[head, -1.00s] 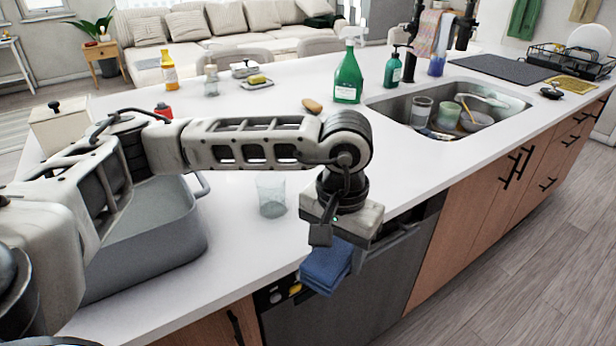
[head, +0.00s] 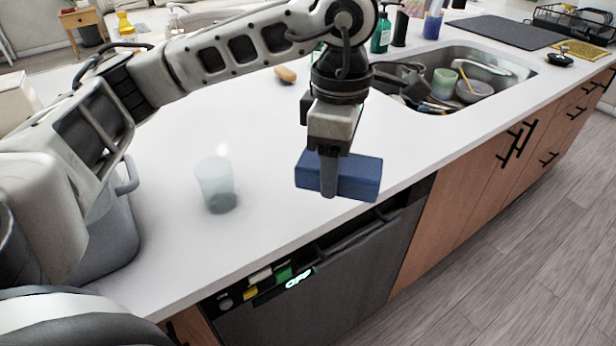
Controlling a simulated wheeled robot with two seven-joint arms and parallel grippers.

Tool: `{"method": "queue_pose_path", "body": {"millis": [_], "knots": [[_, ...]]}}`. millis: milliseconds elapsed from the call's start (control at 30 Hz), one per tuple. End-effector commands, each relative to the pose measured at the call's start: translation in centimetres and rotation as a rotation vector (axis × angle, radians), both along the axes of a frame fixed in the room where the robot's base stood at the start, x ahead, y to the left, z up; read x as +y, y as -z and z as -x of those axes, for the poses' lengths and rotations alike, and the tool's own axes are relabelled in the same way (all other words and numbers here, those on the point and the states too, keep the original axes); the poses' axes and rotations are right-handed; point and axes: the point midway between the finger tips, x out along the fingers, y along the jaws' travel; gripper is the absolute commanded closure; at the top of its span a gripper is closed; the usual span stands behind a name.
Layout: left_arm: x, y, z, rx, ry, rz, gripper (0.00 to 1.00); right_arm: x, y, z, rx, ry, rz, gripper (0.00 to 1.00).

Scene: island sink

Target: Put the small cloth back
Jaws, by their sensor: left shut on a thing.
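A small folded blue cloth (head: 358,177) is held in my left gripper (head: 329,180), which points down over the front edge of the island counter, above the dishwasher. One finger shows in front of the cloth; the other is hidden behind it. The cloth sits roughly level, and I cannot tell whether it touches the counter. My right gripper is out of view.
A clear glass (head: 215,184) stands on the counter left of the cloth. The sink (head: 520,82) with dishes inside is to the right. A grey dish tub (head: 105,240) is at the left. A brown-tan sponge-like item (head: 286,74) lies farther back. The dishwasher (head: 330,290) front is below.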

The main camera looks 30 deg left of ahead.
Motion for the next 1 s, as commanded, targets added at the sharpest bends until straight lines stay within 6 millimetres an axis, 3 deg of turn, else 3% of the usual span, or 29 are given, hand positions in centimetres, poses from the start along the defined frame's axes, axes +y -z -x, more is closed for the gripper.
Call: {"method": "queue_pose_path", "body": {"millis": [200, 400, 567, 867, 1000], "knots": [[0.3, -1.9, 0.4, -0.002, -0.555, -0.001, 0.64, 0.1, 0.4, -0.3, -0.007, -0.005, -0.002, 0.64], [0.4, -2.9, 0.7, -0.001, -0.831, -0.002, 0.64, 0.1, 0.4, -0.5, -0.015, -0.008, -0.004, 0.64], [1.4, -2.5, 0.0, 0.003, -0.894, -0.004, 0.64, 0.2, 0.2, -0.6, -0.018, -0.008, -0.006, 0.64], [6.8, 0.5, -4.7, 0.004, -0.898, -0.006, 0.64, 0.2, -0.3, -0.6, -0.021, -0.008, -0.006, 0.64], [8.6, 3.1, -6.3, 0.004, -0.893, -0.008, 0.64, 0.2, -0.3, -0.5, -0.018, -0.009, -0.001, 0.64]]}}
